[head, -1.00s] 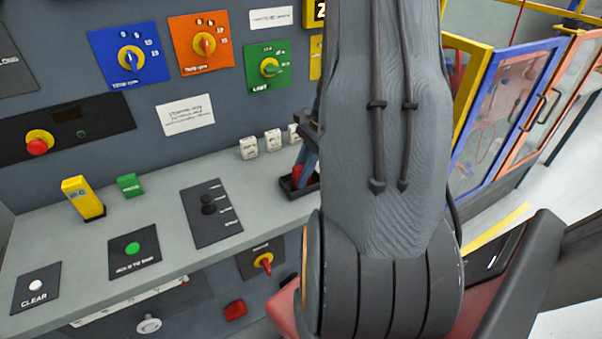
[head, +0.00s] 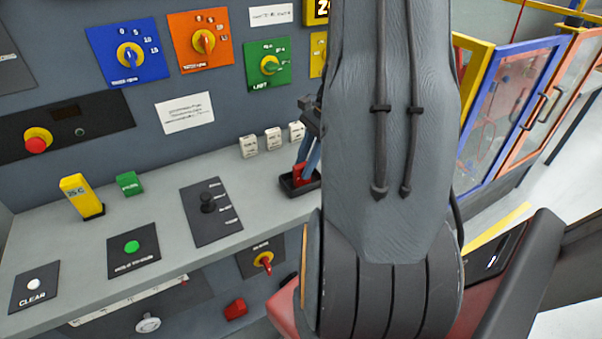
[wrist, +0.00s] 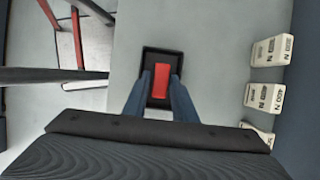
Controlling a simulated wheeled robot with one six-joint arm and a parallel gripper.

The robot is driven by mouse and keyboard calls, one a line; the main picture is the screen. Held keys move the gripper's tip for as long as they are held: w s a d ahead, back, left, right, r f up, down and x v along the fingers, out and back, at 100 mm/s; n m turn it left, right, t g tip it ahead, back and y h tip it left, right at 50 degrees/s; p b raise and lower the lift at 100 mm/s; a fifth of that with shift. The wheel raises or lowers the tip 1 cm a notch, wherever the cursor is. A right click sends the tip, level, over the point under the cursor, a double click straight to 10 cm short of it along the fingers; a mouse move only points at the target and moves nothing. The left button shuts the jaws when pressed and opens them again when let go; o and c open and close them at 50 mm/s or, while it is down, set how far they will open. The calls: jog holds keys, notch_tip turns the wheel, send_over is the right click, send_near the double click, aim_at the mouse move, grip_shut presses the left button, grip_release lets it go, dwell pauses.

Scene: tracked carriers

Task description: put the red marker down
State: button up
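The red marker (wrist: 162,82) stands in a small black tray (wrist: 149,57) in the wrist view. The blue fingers of my gripper (wrist: 161,78) lie on either side of it, with a narrow dark gap showing beside the marker, so the gripper looks open. In the head view the red marker (head: 300,173) shows low in the black tray (head: 290,187) at the right part of the grey ledge. My gripper (head: 309,155) is just above it there, partly hidden by my arm.
White labelled blocks (head: 273,139) stand behind the tray, along the panel wall. A black slider plate (head: 211,211), a green button plate (head: 133,249) and a yellow block (head: 79,195) are to the left. Blue and orange framed gates (head: 505,115) stand at the right.

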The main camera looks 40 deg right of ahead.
jog(key=w+b+v, duration=0.1)
jog(key=b+v, duration=0.1)
jog(key=v, duration=0.7)
jog(key=s+a+f+n+h, duration=0.1)
jog(key=a+n+h, duration=0.1)
jog(key=a+n, duration=0.8)
jog(key=s+a+f+n+h, duration=0.1)
jog(key=a+n+h, duration=0.1)
jog(key=a+n, duration=0.8)
jog(key=a, duration=0.8)
jog(key=shift+s+a+f+n, duration=0.2)
jog(key=shift+a+f+n, duration=0.1)
jog(key=shift+a+n, duration=0.1)
